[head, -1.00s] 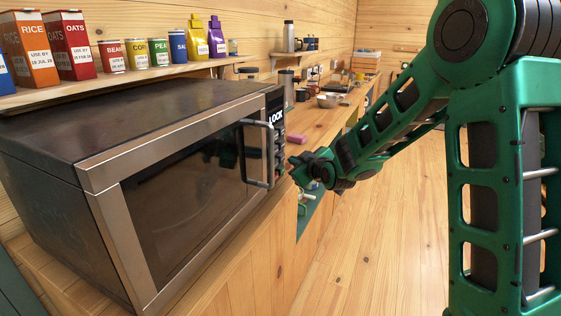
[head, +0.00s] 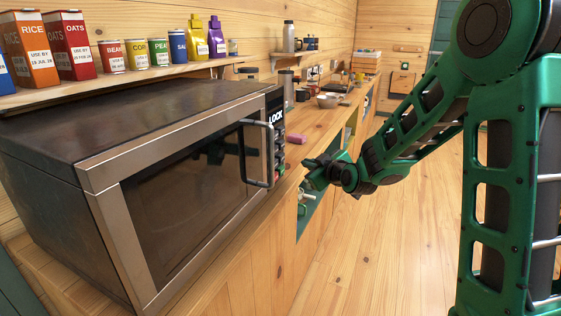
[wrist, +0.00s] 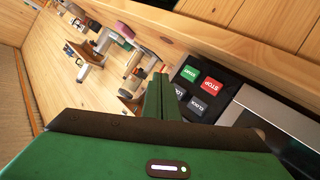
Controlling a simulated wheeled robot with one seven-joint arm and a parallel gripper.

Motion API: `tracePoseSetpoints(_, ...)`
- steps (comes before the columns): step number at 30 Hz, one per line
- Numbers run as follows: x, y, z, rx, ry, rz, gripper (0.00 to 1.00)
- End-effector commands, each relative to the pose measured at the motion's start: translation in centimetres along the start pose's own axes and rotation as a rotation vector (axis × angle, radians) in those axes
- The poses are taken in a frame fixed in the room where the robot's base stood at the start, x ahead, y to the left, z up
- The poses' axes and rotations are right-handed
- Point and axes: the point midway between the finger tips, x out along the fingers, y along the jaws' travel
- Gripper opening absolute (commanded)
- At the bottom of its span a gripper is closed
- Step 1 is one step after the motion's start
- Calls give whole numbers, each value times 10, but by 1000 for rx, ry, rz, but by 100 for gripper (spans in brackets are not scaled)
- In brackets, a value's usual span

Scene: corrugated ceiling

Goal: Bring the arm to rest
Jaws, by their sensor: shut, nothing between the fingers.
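My gripper (head: 308,170) is in the head view just right of the microwave's button panel, in front of the counter edge and apart from the microwave. Its fingers are shut and empty. In the wrist view my gripper (wrist: 162,98) shows its closed fingers pointing along the counter, with the microwave's control buttons (wrist: 197,87) close on the right. My green arm (head: 430,115) reaches in from the right of the head view, bent at the elbow. The microwave (head: 185,190) is shut, with a vertical door handle (head: 268,155).
A shelf (head: 130,80) above the microwave holds boxes, cans and bottles. The counter (head: 315,120) carries a pink item (head: 296,139), a bowl (head: 328,100) and a flask (head: 287,90). The wooden floor (head: 380,260) on the right is clear.

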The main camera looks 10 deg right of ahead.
Motion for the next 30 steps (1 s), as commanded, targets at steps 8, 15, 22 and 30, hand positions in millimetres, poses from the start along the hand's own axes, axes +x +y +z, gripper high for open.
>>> tracePoseSetpoints(8, 0, 0, 0, 0, -2, 0, 0)
tracePoseSetpoints(15, -35, 15, 28, 53, -153, -24, 0)
tracePoseSetpoints(22, -131, 38, 94, 234, -492, -22, 0)
tracePoseSetpoints(30, -278, 37, 159, 556, -888, 53, 0)
